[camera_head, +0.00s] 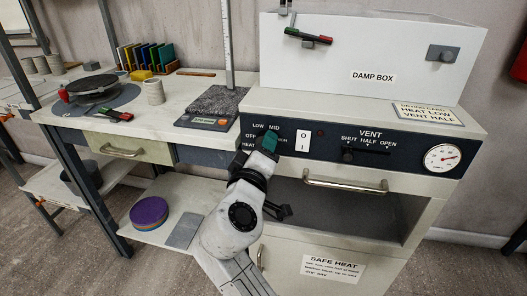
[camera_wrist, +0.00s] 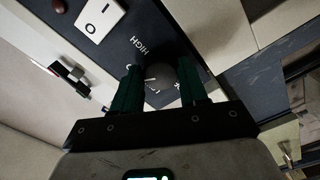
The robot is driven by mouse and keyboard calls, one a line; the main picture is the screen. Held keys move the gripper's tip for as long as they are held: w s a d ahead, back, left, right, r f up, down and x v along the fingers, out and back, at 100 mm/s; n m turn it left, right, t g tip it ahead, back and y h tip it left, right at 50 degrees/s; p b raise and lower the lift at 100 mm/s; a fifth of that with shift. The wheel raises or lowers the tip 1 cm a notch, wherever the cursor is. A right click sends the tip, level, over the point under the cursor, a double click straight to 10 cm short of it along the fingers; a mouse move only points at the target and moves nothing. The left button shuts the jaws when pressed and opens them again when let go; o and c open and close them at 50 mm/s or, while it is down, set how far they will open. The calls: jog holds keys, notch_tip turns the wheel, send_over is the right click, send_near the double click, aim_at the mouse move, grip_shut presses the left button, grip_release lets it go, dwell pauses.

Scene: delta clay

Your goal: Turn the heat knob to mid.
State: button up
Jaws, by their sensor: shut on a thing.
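The heat knob (camera_wrist: 168,76) is a dark round knob on the dark control panel (camera_head: 358,141) of the drying cabinet. In the wrist view it sits between the two green fingers of my gripper (camera_wrist: 160,84), which is shut on it. The word HIGH shows beside it on the panel. In the head view my gripper (camera_head: 266,143) reaches the panel's left end and hides the knob. The labels LOW and MID show above the fingers, and OFF and HEAT to their left. Which label the knob points to, I cannot tell.
A white O/I rocker switch (camera_head: 303,140) stands right beside my gripper. Further right are the vent slider (camera_head: 348,156) and a round gauge (camera_head: 442,157). A bar handle (camera_head: 345,185) sticks out below the panel, over the open cabinet bay (camera_head: 350,212).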

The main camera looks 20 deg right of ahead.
jog(key=shift+f, duration=0.15)
jog(key=o, duration=1)
jog(key=shift+o, duration=0.2)
jog(key=p+v, duration=0.1)
jog(key=v, duration=0.9)
jog(key=shift+s+a, duration=0.2)
jog(key=shift+s, duration=0.15)
